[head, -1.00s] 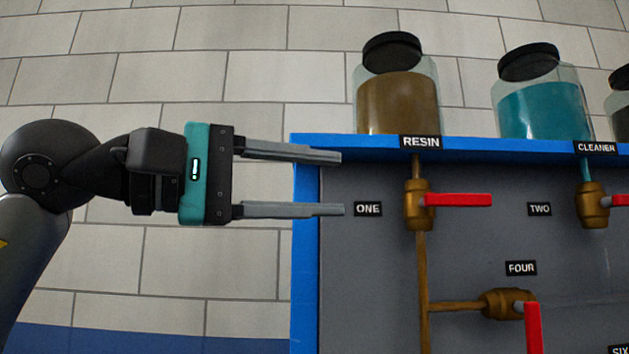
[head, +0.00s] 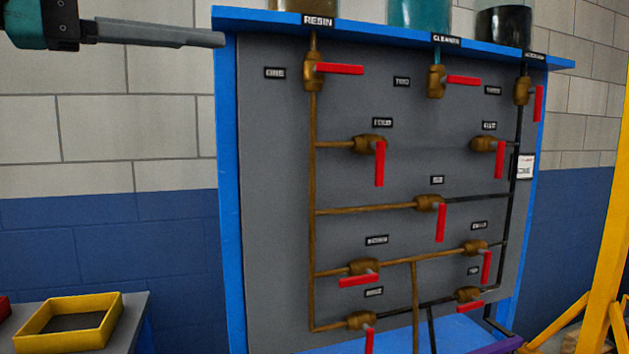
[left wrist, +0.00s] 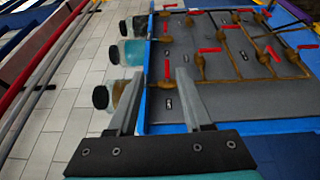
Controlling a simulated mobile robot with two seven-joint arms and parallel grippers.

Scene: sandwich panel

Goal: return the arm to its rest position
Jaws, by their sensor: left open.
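My left gripper (head: 222,28) is at the top left of the head view, with only part of its teal body and one grey finger in frame. Its fingertip overlaps the top left corner of the blue-framed valve panel (head: 265,170); whether they touch cannot be told. In the left wrist view, my left gripper (left wrist: 160,74) has its two fingers apart with nothing held between them. The valve panel appears sideways beyond them (left wrist: 235,70). My right gripper is in neither view.
Red-handled valves (head: 335,69) and pipes cover the panel front. A yellow tray (head: 32,333) sits on a table at lower left. A yellow post (head: 606,230) stands at right.

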